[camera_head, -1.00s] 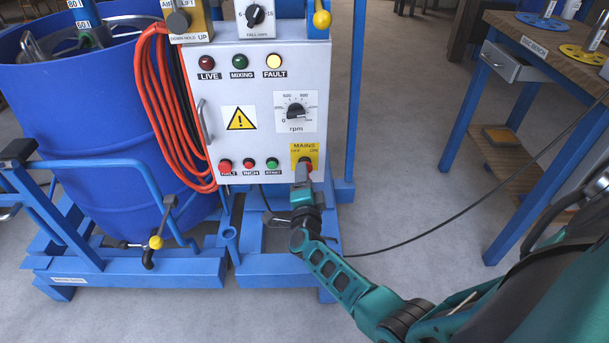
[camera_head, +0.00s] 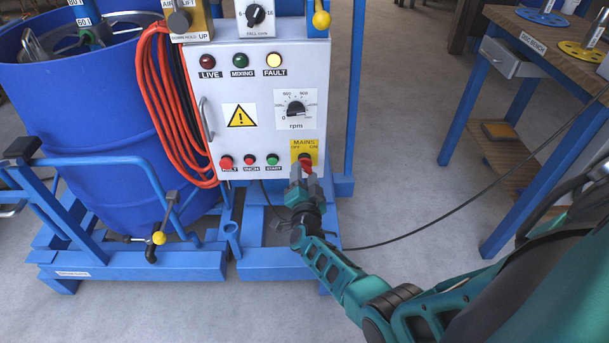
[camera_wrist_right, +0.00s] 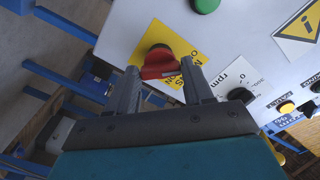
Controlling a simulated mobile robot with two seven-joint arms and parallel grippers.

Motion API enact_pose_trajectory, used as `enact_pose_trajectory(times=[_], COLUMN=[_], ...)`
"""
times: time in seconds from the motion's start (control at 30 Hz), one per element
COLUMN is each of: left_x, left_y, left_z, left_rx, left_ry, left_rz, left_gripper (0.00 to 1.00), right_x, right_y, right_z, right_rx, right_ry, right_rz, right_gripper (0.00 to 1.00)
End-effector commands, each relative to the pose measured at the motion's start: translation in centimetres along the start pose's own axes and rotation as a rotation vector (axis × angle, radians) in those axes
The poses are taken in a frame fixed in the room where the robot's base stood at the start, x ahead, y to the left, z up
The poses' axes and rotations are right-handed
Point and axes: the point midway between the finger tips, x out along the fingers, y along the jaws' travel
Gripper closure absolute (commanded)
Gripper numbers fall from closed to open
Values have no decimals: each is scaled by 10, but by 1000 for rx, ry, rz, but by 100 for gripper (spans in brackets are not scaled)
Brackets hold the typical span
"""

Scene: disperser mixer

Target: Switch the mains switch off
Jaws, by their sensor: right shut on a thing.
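The mains switch (camera_head: 306,162) is a red rotary handle on a yellow plate (camera_head: 298,149) marked MAINS, OFF at left and ON at right, at the panel's lower right corner. My right gripper (camera_head: 301,171) reaches it from below. In the right wrist view the red handle (camera_wrist_right: 159,63) sits between the tips of my gripper (camera_wrist_right: 163,75), which is shut on it. The handle looks slanted in the head view; its exact setting is hard to read. My left gripper is out of view.
The grey control panel (camera_head: 225,75) carries a row of buttons, an rpm knob (camera_head: 296,109) and lamps. Orange hose (camera_head: 165,110) hangs at its left beside a blue drum (camera_head: 90,130). A workbench (camera_head: 560,45) stands right. A black cable (camera_head: 430,226) crosses the open floor.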

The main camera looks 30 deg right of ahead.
Motion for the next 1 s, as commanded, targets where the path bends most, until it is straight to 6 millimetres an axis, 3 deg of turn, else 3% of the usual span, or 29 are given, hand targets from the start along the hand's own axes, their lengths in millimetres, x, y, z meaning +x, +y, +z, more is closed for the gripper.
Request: enact_pose_trajectory(times=[0.33,0.37,0.6,1.0], left_x=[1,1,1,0], left_y=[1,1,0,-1], left_z=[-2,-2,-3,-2], left_rx=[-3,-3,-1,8], left_ry=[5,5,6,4], left_rz=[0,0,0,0], left_gripper=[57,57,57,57], right_x=[-1,-1,0,0], right_y=[0,0,0,0], right_z=[1,1,1,0], right_rx=[-7,-7,-5,-3], right_ry=[-4,-4,-2,-1], right_rz=[0,0,0,0], right_gripper=[79,48,25,23])
